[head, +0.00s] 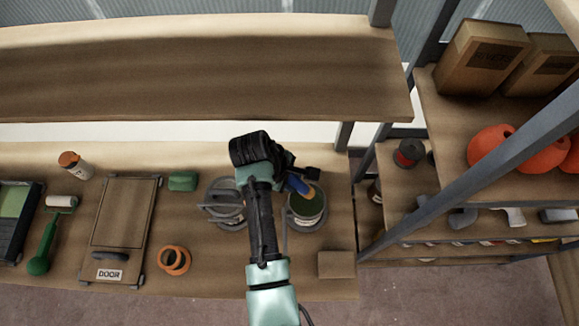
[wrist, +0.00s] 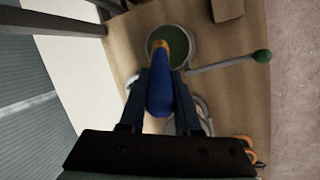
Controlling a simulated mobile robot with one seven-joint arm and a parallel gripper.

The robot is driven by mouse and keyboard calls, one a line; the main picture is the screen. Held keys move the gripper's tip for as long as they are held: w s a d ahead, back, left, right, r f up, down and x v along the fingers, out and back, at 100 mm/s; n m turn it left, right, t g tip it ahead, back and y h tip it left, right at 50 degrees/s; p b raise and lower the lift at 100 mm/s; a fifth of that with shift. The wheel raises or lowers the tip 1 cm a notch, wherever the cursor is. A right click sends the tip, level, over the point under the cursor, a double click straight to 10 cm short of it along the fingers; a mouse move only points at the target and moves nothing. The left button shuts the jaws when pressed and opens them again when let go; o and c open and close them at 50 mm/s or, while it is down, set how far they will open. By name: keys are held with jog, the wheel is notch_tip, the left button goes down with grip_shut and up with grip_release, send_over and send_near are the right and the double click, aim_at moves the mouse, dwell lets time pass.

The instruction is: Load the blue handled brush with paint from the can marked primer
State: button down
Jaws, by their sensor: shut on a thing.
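My gripper (wrist: 160,76) is shut on the blue handled brush (wrist: 160,98), with a finger on each side of the handle. In the head view the blue handle (head: 298,184) shows just beyond my gripper (head: 288,178). The brush points down at an open can (head: 308,218) of dark green paint, and its yellow-orange lower part lies over the can's mouth, also in the wrist view (wrist: 187,61). I cannot tell whether the bristles touch the paint. A second grey can (head: 226,211) stands to the left, partly behind my arm. I cannot read the label on either can.
On the bench, left of the cans, are a green block (head: 183,180), an orange ring-shaped item (head: 174,261) and a door panel (head: 122,215). A small wooden block (head: 337,264) lies near the front right. A shelf (head: 200,75) overhangs the back; a grey post (head: 470,175) slants at right.

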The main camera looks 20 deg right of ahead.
jog(key=shift+s+f+b, duration=0.4)
jog(key=shift+b, duration=0.15)
jog(key=shift+s+f+b, duration=0.1)
jog(key=shift+f+b, duration=0.3)
jog(key=shift+b, duration=0.05)
jog(key=shift+f+b, duration=2)
jog(key=shift+b, duration=0.2)
jog(key=shift+f, duration=0.75)
notch_tip(320, 180, up, 7)
jog(key=p, duration=0.7)
jog(key=shift+r, duration=0.1)
dwell(0.3)
dwell(0.8)
